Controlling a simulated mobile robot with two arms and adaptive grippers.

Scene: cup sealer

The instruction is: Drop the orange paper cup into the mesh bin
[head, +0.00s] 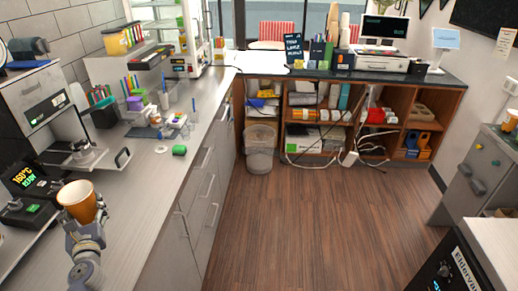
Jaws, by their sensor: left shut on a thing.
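The orange paper cup (80,204) is at the lower left, upright with its open rim facing up and a little toward me. My left gripper (83,226) is shut on the cup's lower part and holds it by the left counter's top. The mesh bin (260,140) stands on the floor at the far end, in the corner where the left counter meets the back shelves. It looks grey and partly see-through, and its contents cannot be made out. My right gripper is out of view.
Open wooden shelves (405,110) line the back. The wooden floor (300,215) between is clear. A white-topped unit (495,245) stands at lower right.

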